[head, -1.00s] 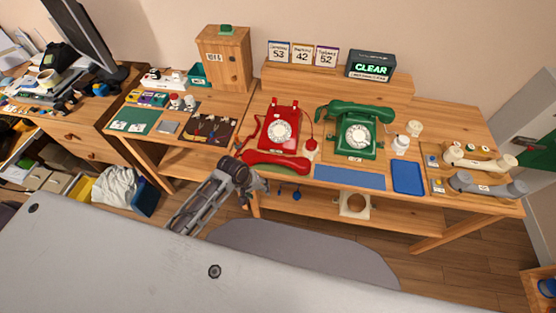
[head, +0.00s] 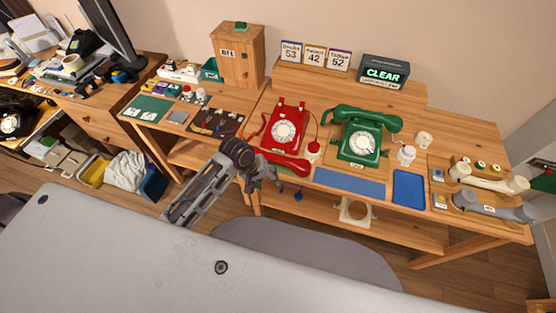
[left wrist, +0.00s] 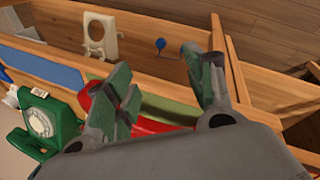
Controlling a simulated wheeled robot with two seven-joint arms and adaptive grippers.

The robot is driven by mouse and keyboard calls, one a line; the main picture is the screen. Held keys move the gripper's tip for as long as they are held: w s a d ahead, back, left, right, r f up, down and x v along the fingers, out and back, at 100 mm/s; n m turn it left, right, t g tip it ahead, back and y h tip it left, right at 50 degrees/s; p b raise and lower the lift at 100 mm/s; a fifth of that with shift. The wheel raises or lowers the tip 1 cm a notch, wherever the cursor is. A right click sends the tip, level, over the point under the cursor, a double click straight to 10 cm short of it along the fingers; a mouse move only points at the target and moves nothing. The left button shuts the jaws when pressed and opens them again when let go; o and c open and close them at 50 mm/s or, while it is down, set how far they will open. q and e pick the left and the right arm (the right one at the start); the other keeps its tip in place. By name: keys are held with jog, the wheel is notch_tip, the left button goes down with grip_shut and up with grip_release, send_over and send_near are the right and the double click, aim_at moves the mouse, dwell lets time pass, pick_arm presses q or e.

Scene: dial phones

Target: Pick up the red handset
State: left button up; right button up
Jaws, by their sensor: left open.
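The red handset (head: 288,162) lies at the front edge of the table, in front of the red dial phone (head: 287,128). My left gripper (head: 268,177) is open at the handset's left end, and my wrist hides that end in the head view. In the left wrist view my two green-grey fingers (left wrist: 157,62) stand apart with nothing held between the tips. Parts of the red handset (left wrist: 150,125) show behind and beside the left finger there. Whether a finger touches it I cannot tell. My right gripper is not in view.
A green dial phone (head: 361,137) with its handset on top stands to the right. A blue mat (head: 349,183) and blue tray (head: 408,188) lie along the front edge. Cream (head: 488,178) and grey (head: 487,206) handsets lie at far right.

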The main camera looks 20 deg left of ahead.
pick_arm(q)
jog(key=r, duration=0.1)
jog(key=n+g+h, duration=0.1)
jog(key=n+g, duration=0.2)
jog(key=n, duration=1)
send_near(275, 156)
notch_tip(275, 156, up, 2)
jog(key=shift+s+a+r, duration=0.1)
jog(key=shift+s+a, duration=0.2)
jog(key=shift+a, duration=0.15)
jog(key=shift+w+x, duration=0.2)
jog(key=shift+x, duration=4.15)
jog(key=shift+d, duration=0.15)
jog(key=shift+x, duration=2.55)
jog(key=shift+w, duration=0.15)
grip_shut()
